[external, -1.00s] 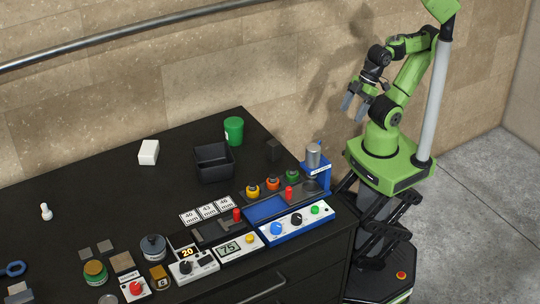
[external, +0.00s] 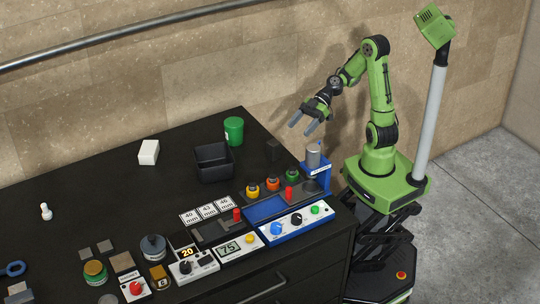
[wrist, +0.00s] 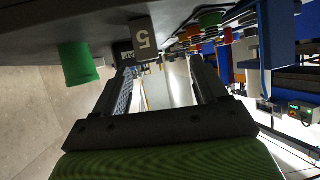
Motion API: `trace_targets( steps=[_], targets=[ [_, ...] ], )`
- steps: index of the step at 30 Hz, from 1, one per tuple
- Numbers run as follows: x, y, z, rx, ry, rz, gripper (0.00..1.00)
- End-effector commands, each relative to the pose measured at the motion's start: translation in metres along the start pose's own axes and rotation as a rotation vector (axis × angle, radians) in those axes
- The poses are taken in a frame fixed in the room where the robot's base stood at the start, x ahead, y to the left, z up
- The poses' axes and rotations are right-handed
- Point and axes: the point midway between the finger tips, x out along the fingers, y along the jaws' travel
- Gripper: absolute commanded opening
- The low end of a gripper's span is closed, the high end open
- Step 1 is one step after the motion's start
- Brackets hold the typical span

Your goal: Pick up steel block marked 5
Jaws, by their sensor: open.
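A green cup (external: 234,131) and a black bin (external: 214,177) stand left of the block. A blue press (external: 316,180) with a grey cylinder stands at the right edge. Colour-topped pieces (external: 272,184) and control boxes (external: 296,224) line the front. The table's back left is mostly clear.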

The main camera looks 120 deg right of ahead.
Motion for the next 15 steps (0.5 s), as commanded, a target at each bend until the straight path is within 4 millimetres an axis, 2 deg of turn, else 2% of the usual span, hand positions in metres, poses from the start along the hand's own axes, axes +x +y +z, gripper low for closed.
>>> trace_targets(
  steps=[1,3,5,15],
  targets=[
    [-0.006,0.010,0.002,0.002,0.045,0.032,0.72],
    [-0.010,0.016,-0.001,-0.007,0.079,0.054,0.72],
    [-0.006,0.018,-0.003,-0.009,0.089,0.057,0.72],
    [0.075,0.021,-0.008,-0.014,0.085,0.052,0.72]
  ],
)
